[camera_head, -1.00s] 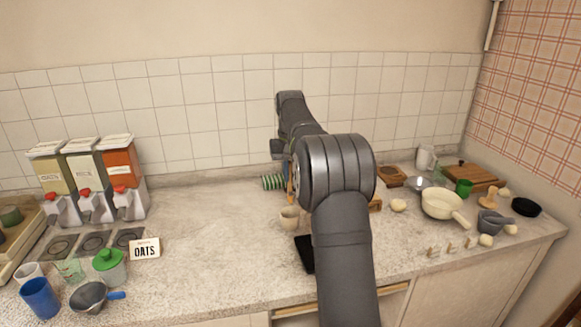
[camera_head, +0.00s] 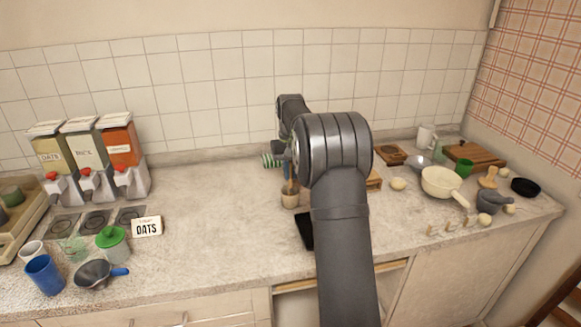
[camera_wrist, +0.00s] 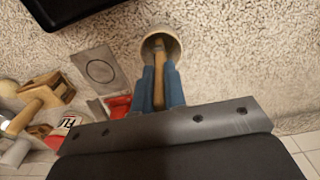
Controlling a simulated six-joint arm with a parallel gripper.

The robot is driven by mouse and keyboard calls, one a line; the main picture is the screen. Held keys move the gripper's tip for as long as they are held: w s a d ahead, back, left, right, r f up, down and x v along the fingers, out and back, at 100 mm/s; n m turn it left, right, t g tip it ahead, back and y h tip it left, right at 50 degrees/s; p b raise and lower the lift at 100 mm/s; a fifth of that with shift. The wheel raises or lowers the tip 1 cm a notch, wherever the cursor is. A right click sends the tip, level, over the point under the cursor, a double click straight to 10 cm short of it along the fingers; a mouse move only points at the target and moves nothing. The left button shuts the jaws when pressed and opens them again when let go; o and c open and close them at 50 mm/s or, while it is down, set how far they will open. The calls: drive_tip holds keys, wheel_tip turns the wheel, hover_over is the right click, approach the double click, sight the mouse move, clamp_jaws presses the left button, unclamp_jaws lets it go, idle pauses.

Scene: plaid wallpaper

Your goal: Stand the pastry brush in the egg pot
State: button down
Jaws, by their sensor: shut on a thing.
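The egg pot (camera_head: 289,200), a small cream cup, stands upright on the counter left of my arm. It also shows at the top of the wrist view (camera_wrist: 175,44). My gripper (camera_wrist: 160,82) has its two blue fingers shut on the wooden pastry brush (camera_wrist: 158,88). In the head view the brush (camera_head: 290,186) is upright over the pot, its lower end at or inside the mouth. In the wrist view the brush's far end overlaps the pot's opening. I cannot tell whether it touches the bottom. My arm hides most of the gripper in the head view.
A black flat object (camera_head: 305,230) lies close in front of the pot. A green-striped object (camera_head: 270,160) is behind it. A cream pan (camera_head: 440,183) and other kitchenware stand to the right.

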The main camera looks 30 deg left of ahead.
drive_tip(key=shift+f, duration=0.15)
drive_tip(key=c, duration=1.4)
unclamp_jaws()
wheel_tip(320, 180, up, 17)
drive_tip(key=shift+r, duration=0.2)
wheel_tip(320, 180, down, 17)
drive_tip(key=shift+f, duration=0.15)
idle(0.5)
